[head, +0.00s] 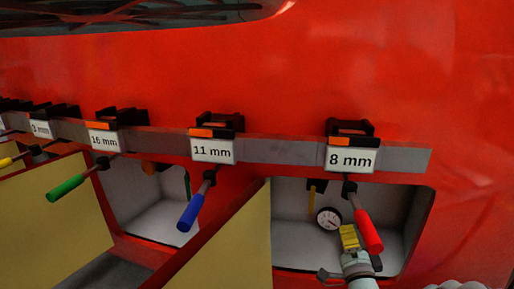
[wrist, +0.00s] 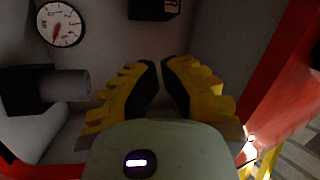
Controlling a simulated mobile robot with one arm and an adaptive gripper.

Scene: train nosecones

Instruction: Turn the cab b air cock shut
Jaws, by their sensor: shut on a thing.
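My gripper (head: 349,238) is inside the right-hand open recess in the red nosecone. In the wrist view its yellow fingers with black tips (wrist: 160,70) are drawn close together, with a narrow gap. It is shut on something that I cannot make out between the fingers. In the head view a yellow-orange lever (head: 316,190) hangs at the recess top, left of my gripper; I cannot tell whether it is the cab b air cock's handle. A black block (wrist: 154,9) with a partly cut-off white mark shows ahead of the fingertips.
A round gauge (head: 329,218) sits left of my gripper. A grey cylinder (wrist: 66,85) on a black mount lies left of the fingers. A red-handled tool (head: 368,232) hangs before the recess from the rack (head: 280,150). An open yellow-faced door (head: 240,245) stands left.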

